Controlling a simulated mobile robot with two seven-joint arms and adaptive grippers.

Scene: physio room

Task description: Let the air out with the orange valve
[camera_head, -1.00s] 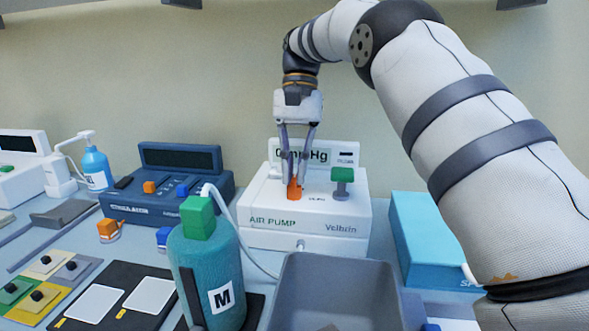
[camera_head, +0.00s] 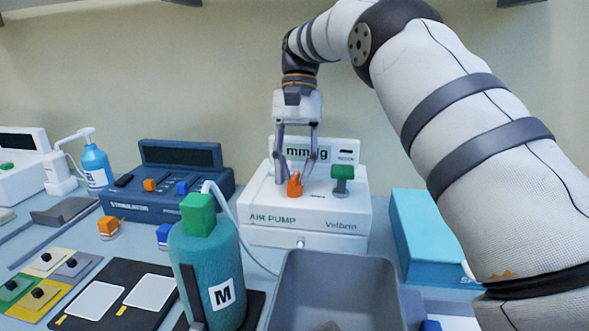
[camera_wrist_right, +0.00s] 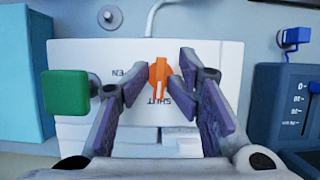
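The orange valve (camera_head: 295,185) stands on top of the white air pump (camera_head: 262,205), left of a green knob (camera_head: 343,175). In the right wrist view the valve (camera_wrist_right: 159,74) has its narrow end over the partly covered word SHUT; letters "EN" show to its left. My right gripper (camera_head: 296,182) is open, pointing down over the pump. Its fingers are spread on both sides of the valve (camera_wrist_right: 158,95), with gaps between. My left gripper is not in view.
A teal bottle (camera_head: 205,270) marked M and a grey bin (camera_head: 335,300) stand in front of the pump. A blue box (camera_head: 430,235) stands to its right, a dark stimulator (camera_head: 165,205) to its left. A pale hose runs beside the bottle.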

